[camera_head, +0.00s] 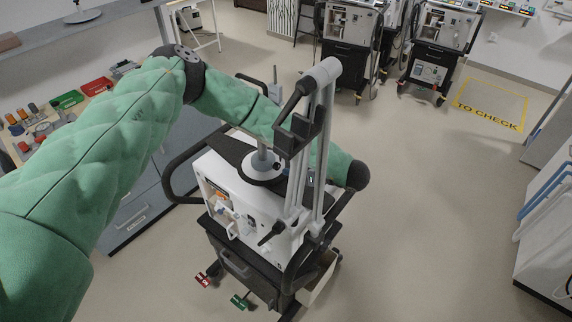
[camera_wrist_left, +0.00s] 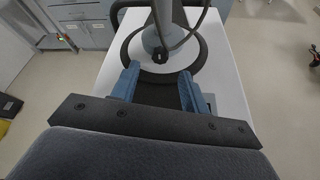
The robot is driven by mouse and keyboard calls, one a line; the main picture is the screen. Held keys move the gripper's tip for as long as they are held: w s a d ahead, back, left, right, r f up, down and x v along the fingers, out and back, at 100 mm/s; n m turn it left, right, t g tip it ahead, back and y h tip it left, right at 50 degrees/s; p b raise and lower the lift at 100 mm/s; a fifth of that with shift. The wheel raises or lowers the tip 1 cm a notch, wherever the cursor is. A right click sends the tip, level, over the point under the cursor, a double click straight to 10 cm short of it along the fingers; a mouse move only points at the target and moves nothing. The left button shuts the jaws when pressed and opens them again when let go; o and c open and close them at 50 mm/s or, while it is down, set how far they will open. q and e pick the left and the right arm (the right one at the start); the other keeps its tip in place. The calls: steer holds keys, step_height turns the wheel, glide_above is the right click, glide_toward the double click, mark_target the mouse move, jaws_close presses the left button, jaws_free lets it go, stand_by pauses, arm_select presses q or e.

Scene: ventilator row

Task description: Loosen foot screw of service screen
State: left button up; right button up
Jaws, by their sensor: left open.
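The service screen's foot is a pale and dark round disc (camera_head: 262,168) with a grey post, on top of the white ventilator cart. In the left wrist view the foot (camera_wrist_left: 172,77) lies just ahead, with a small dark screw knob (camera_wrist_left: 160,56) at the base of the post. My left gripper (camera_head: 308,180) is mostly hidden behind the pale uprights in the head view. Its blue fingers (camera_wrist_left: 158,78) are open in the left wrist view, tips at the foot's near edge, with the knob beyond the gap between them. I cannot tell whether they touch the foot. My right gripper is not in view.
Pale uprights (camera_head: 318,150) and a black handle rail (camera_head: 178,172) stand at the cart (camera_head: 245,262). A bench with red and green trays (camera_head: 96,86) is at left. More ventilator carts (camera_head: 350,45) stand behind. The floor at right is clear up to the "TO CHECK" marking (camera_head: 490,112).

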mark_target(279, 166)
arm_select(q)
steer(key=p+x, duration=0.1)
steer(key=x, duration=0.2)
steer(key=shift+w+a+p, duration=0.1)
steer(key=shift+a+p, duration=0.05)
steer(key=shift+p, duration=0.15)
steer(key=shift+w+a+f, duration=0.3)
steer(key=shift+w+a, duration=0.05)
steer(key=shift+a, duration=0.15)
steer(key=shift+w+a+f+p, duration=0.2)
steer(key=shift+a+p, duration=0.15)
steer(key=shift+a, duration=0.25)
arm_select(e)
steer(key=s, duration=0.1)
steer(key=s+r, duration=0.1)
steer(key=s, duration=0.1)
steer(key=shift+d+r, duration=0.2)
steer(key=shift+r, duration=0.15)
arm_select(q)
steer(key=shift+d, duration=0.15)
steer(key=shift+c, duration=0.3)
steer(key=c, duration=0.9)
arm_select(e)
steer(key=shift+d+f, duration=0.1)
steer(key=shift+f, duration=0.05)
